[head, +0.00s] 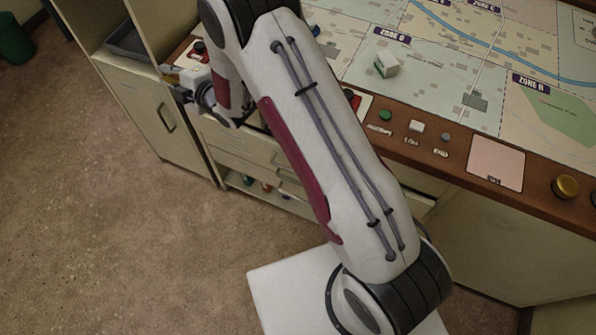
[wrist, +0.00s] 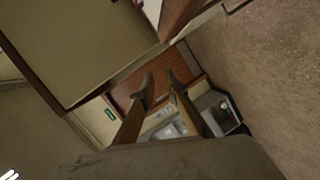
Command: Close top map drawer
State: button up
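Pale drawer fronts (head: 240,138) show beneath the wooden console edge in the head view, left of my arm. My arm covers part of them, and I cannot tell how far the top map drawer stands out. My gripper is by the console's left end in the head view, small and partly hidden by its own wrist. In the wrist view its two fingers (wrist: 160,78) are apart with nothing seen between them. They point toward a reddish-brown wooden surface (wrist: 125,92). I cannot tell whether they touch anything.
A tall pale cabinet with a handled door (head: 150,105) stands left of the drawers. A map board (head: 440,60) and buttons top the console. A green bin (head: 14,40) stands far left; the carpet (head: 130,240) is clear.

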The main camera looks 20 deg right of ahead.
jog(key=s+d+f+m+h, duration=0.3)
jog(key=s+f+m+h, duration=0.15)
jog(key=f, duration=0.65)
jog(key=s+d+f+m+h, duration=0.3)
jog(key=s+f+h, duration=0.25)
jog(key=f, duration=0.45)
jog(key=s+d+f+m+g+h, duration=0.1)
jog(key=s+d+f+m+h, duration=0.1)
jog(key=s+d+h, duration=0.2)
jog(key=s+d+f+m+g+h, duration=0.1)
jog(key=s+d+h, duration=0.3)
jog(key=s+d, duration=0.7)
jog(key=s+f, duration=0.1)
jog(key=s, duration=0.4)
jog(key=shift+s+f+m+h, duration=0.15)
jog(key=shift+f+m+h, duration=0.15)
jog(key=shift+m+h, duration=0.1)
jog(key=shift+d, duration=0.1)
jog(key=shift+x, duration=3.85)
